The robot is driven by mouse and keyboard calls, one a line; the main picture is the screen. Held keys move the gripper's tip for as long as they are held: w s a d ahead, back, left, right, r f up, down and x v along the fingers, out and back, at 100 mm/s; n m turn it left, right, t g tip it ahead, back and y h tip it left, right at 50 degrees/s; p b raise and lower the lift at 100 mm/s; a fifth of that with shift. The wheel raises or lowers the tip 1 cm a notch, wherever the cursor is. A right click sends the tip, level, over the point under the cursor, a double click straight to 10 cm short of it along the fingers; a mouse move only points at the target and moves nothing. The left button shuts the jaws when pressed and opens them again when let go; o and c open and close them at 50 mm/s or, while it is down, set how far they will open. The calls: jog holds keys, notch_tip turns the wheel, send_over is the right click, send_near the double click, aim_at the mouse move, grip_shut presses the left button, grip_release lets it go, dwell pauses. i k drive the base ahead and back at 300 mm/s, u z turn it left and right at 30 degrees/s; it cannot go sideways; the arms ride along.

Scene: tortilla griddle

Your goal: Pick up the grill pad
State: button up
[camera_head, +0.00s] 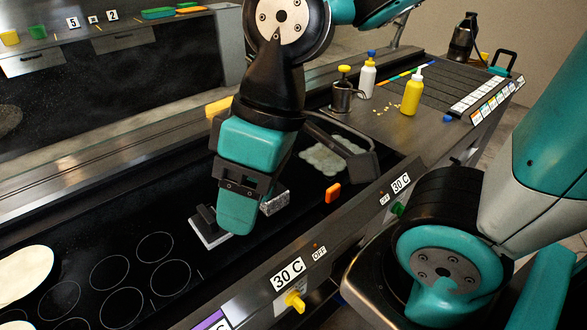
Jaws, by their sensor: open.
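The grill pad (213,240) looks like a flat light-grey pad with a black handle on top. It lies on the black griddle (120,215), just left of my gripper. My gripper (243,215) points down over the griddle and is open, with its teal finger in front. This finger hides the pad's right end, and I cannot tell whether they touch. A grey textured piece (274,203) shows right of the finger; I cannot tell whether it belongs to the gripper.
A tortilla (22,273) lies at the griddle's left. An orange block (333,192) and a pale patch of food (330,158) are to the right. Printed circles mark bare griddle at front left.

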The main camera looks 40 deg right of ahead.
aim_at(204, 223)
jog(key=z, duration=1.5)
jog(key=k, duration=1.35)
jog(key=u, duration=1.6)
jog(key=i, duration=1)
